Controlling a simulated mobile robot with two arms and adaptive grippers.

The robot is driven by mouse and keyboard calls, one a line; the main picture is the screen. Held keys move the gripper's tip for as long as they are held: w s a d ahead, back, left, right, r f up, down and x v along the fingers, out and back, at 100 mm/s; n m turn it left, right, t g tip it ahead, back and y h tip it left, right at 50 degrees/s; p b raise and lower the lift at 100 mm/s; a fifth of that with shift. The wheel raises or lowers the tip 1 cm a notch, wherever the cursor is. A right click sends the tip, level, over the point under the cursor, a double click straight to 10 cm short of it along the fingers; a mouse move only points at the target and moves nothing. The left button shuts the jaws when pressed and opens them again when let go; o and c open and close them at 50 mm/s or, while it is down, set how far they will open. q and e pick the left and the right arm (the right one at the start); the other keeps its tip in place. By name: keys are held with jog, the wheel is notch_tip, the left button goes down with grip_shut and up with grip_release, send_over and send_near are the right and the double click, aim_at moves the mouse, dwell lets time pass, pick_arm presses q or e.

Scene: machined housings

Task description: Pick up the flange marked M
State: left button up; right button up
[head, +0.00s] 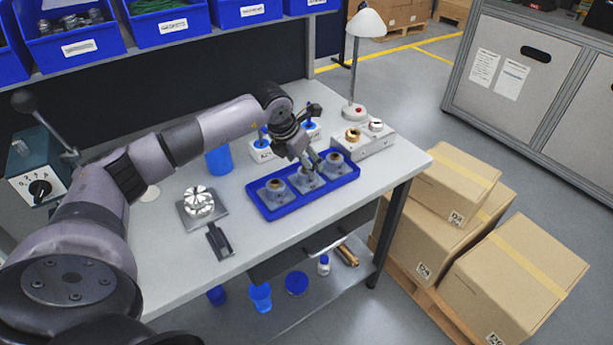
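A blue tray (268,214) on the workbench holds three grey machined parts with dark round openings: a left one (275,191), a middle one (306,184) and a right one (341,168). No letter M is readable on any of them, so I cannot tell which is the marked flange. My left gripper (311,166) points down over the middle part and hides some of it. I cannot tell whether its fingers touch the part or are closed. My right gripper is not in view.
A pale block (372,143) with a brass ring and a silver ring stands right of the tray. A white labelled holder (262,153) with blue tops is behind it. A silver chuck-like piece (199,203) and a black bracket (219,241) lie left. A lamp (354,110) stands behind.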

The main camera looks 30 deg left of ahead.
aim_at(306, 176)
pick_arm(q)
jog(key=p+x, duration=0.1)
jog(key=x, duration=0.3)
jog(key=shift+w+f, duration=0.15)
jog(key=shift+w, duration=0.1)
jog(key=shift+f, duration=0.2)
jog(key=shift+c, duration=0.5)
jog(key=shift+c, duration=0.7)
jog(key=shift+w+r, duration=0.1)
grip_shut()
